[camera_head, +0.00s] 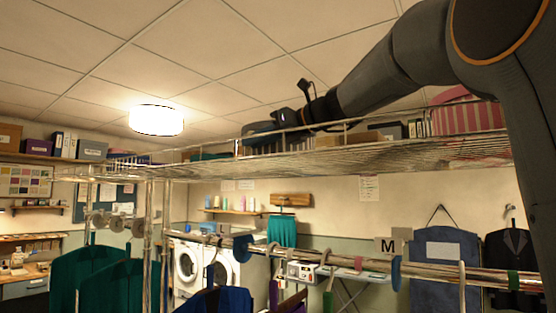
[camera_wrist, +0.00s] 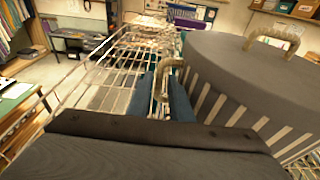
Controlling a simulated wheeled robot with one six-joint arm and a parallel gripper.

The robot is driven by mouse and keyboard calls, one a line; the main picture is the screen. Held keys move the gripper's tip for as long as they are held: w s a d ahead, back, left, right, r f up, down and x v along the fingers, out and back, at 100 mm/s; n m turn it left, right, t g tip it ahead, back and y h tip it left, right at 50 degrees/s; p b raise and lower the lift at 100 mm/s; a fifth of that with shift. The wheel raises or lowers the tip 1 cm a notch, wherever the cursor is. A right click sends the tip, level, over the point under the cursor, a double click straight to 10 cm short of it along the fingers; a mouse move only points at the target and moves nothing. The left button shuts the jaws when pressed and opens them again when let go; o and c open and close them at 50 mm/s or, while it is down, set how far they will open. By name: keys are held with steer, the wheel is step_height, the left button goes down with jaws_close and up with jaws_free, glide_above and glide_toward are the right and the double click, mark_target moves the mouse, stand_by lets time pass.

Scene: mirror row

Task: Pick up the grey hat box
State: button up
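The grey hat box (camera_wrist: 240,85) fills the right side of the wrist view. It has a dark lid, pale vertical stripes on its side and a beige handle (camera_wrist: 280,33) on top. It appears to rest upright on the wire rack. My gripper (camera_wrist: 155,130) shows as a dark body across the bottom of the wrist view, to the left of and nearer than the box. In the head view my gripper (camera_head: 284,122) is at the high wire shelf, against a dark shape.
The high wire shelf (camera_head: 370,153) also holds a pink striped box (camera_head: 468,118) at right, with smaller boxes and books between. Hanging clothes (camera_head: 105,280) and a rail (camera_head: 340,267) are below. A round ceiling lamp (camera_head: 156,120) hangs at left.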

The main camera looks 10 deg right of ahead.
jaws_close()
steer(key=shift+r, duration=0.2)
